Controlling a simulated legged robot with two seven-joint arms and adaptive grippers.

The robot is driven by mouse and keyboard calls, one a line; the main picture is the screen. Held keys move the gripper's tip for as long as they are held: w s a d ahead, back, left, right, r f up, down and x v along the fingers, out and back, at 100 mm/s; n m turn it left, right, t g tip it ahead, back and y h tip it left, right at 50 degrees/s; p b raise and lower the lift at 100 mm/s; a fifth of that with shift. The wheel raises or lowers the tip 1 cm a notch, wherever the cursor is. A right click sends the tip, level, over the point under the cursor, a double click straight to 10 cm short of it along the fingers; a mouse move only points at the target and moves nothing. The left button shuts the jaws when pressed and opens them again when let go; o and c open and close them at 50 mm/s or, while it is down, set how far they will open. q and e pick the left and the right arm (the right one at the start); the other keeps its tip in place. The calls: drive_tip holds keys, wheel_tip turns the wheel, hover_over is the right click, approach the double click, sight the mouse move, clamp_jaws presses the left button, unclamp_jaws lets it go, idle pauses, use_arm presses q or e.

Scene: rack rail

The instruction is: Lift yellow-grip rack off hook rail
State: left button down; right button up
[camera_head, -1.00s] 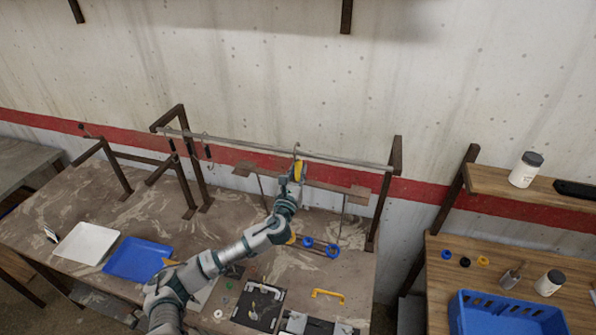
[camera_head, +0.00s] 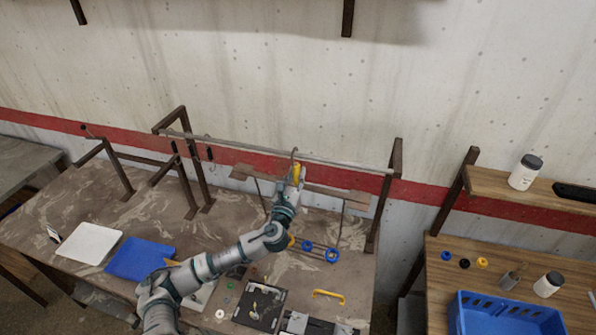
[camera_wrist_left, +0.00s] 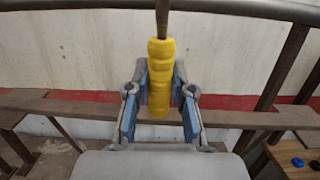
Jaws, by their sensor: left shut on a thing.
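The rack hangs below a yellow grip (camera_head: 296,173) on a thin upright rod with a hook (camera_head: 294,153) at its top. The rack has a brown crossbar (camera_head: 325,189), thin uprights and a lower rod with blue rings (camera_head: 332,255). My left gripper (camera_wrist_left: 159,105) is shut around the yellow grip, which also stands upright in the left wrist view (camera_wrist_left: 160,75). The hook rail (camera_head: 240,147) runs behind the rod. I cannot tell whether the hook touches the rail; its top is cut off in the wrist view. My right gripper is not in view.
Brown posts (camera_head: 384,200) hold the rail's ends. Dark hanging pieces (camera_head: 175,147) are on the rail's left. Below lie a white tray (camera_head: 89,243), a blue tray (camera_head: 140,258), and a yellow handle (camera_head: 328,295). A blue crate (camera_head: 505,315) stands right.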

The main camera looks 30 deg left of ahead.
use_arm(q)
drive_tip(key=shift+s+d+r, duration=0.1)
drive_tip(key=shift+s+d, duration=0.15)
drive_tip(key=shift+s, duration=0.75)
drive_tip(key=shift+s+d, duration=0.2)
drive_tip(key=shift+s, duration=0.85)
drive_tip(key=shift+s+d+r, duration=0.1)
drive_tip(key=shift+s+d, duration=0.15)
drive_tip(key=shift+s, duration=0.75)
drive_tip(key=shift+f, duration=0.15)
